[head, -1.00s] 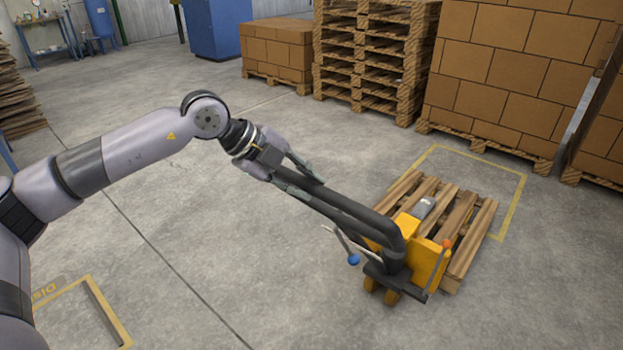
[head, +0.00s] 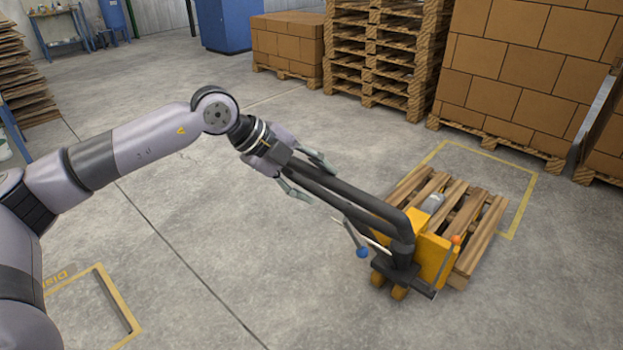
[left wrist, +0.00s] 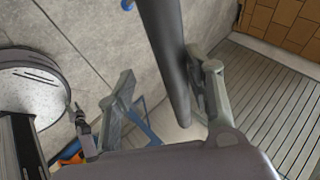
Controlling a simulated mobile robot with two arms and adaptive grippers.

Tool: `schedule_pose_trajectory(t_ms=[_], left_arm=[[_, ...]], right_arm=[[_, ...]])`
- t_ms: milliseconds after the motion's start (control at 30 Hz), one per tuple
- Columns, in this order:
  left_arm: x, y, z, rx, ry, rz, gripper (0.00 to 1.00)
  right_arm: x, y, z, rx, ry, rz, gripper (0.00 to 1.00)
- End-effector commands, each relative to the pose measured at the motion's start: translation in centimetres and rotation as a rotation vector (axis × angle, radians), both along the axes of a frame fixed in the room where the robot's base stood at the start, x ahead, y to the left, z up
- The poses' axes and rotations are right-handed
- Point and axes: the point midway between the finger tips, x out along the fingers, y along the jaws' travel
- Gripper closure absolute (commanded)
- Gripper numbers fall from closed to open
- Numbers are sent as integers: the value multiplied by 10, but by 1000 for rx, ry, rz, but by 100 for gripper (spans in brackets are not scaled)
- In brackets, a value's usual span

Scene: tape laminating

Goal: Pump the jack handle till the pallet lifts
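The dark jack handle (head: 375,204) slopes down to the right from my left gripper to the yellow pallet jack (head: 432,258). The wooden pallet (head: 466,238) sits over the jack's forks; I cannot tell its height off the floor. My left gripper (head: 323,188) is at the handle's raised end, fingers spread on either side. In the left wrist view the handle (left wrist: 172,60) runs between the fingers (left wrist: 165,75). It lies close to the right finger, and a gap shows to the left finger. My right gripper is out of view.
A blue-knobbed lever (head: 362,252) sticks out beside the handle's base. Stacked pallets (head: 385,50) and cartons (head: 530,75) stand behind the jack. A yellow floor outline (head: 518,215) runs behind the pallet.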

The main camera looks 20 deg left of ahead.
Motion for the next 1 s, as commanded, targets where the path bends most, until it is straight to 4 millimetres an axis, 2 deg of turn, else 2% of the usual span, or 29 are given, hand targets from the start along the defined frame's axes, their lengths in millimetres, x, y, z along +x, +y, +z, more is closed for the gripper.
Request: schedule_pose_trajectory(t_ms=[267, 700, 833, 1000], left_arm=[[-3, 4, 4, 2, 3, 0, 57], [-36, 51, 66, 1, -1, 1, 57], [-43, 61, 79, 0, 0, 1, 57], [-47, 66, 86, 1, 1, 0, 57]], right_arm=[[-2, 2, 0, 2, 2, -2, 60], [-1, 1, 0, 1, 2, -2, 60], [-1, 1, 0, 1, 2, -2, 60], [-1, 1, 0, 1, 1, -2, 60]])
